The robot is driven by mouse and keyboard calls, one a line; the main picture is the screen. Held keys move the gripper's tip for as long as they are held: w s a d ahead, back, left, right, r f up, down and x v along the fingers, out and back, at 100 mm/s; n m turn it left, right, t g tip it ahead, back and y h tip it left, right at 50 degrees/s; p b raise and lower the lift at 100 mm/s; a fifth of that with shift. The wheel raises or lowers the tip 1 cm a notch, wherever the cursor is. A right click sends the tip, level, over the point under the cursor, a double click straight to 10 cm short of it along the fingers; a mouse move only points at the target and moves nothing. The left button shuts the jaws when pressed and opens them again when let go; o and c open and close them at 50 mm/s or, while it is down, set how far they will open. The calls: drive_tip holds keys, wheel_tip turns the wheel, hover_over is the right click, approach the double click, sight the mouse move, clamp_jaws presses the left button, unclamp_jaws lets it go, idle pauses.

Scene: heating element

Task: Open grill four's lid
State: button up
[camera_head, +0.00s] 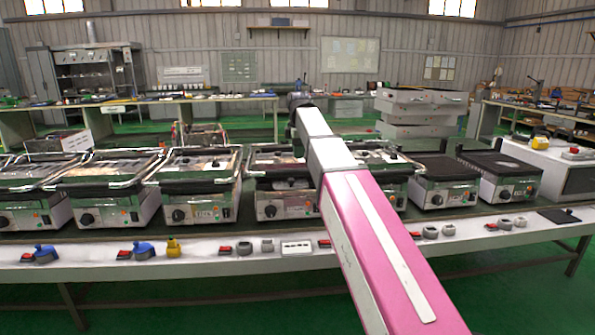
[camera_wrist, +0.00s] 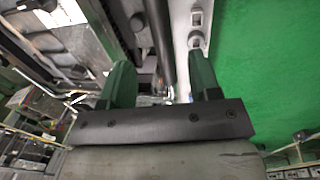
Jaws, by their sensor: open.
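Several grills stand in a row on the bench in the head view. The grill (camera_head: 285,208) behind my arm has its lid down, and my arm partly covers it; I cannot read a number on it. My gripper (camera_wrist: 163,82) shows in the wrist view with two green fingers apart. A dark bar, seemingly a grill handle (camera_wrist: 160,40), runs in the gap between the fingers; I cannot tell whether they touch it. Grill tops (camera_wrist: 40,50) show at left in that view. In the head view my gripper cannot be made out beyond the arm.
Closed grills (camera_head: 200,185) (camera_head: 105,190) stand to the left, and two with dark flat tops (camera_head: 440,178) (camera_head: 505,175) to the right. Small switches and knobs (camera_head: 143,250) line the bench's white front edge (camera_head: 80,262). Green floor (camera_wrist: 265,60) is open in front.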

drive_tip(key=f, duration=0.6)
drive_tip(key=w+f, duration=0.1)
drive_tip(key=f, duration=0.1)
drive_tip(key=shift+w+f, duration=0.1)
drive_tip(key=shift+f, duration=0.3)
clamp_jaws()
drive_tip(key=shift+w+r, duration=0.1)
